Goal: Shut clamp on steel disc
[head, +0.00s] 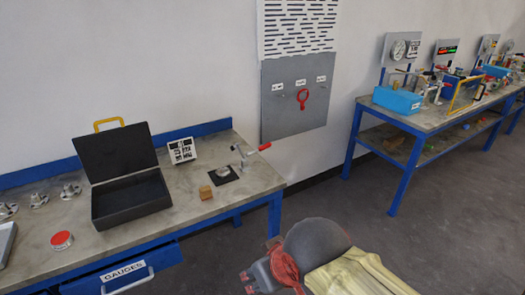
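A steel disc (223,171) lies on a black square pad near the right end of the left bench. A metal toggle clamp (242,158) stands beside the pad, on its right. Its red-tipped handle (264,147) sticks out to the right and slightly up. The clamp's arm is small in view, and I cannot tell whether it touches the disc. My gripper (246,282) is at the bottom of the head view, in front of the bench and well apart from the clamp and disc. Its fingers are small and partly hidden, so its opening is unclear.
A wooden block (206,192), an open black case (130,185) and a printed sign (182,150) stand near the pad. A drawer labelled GAUGES (125,272) is pulled out at the front. A second bench (420,119) stands at right; floor between is clear.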

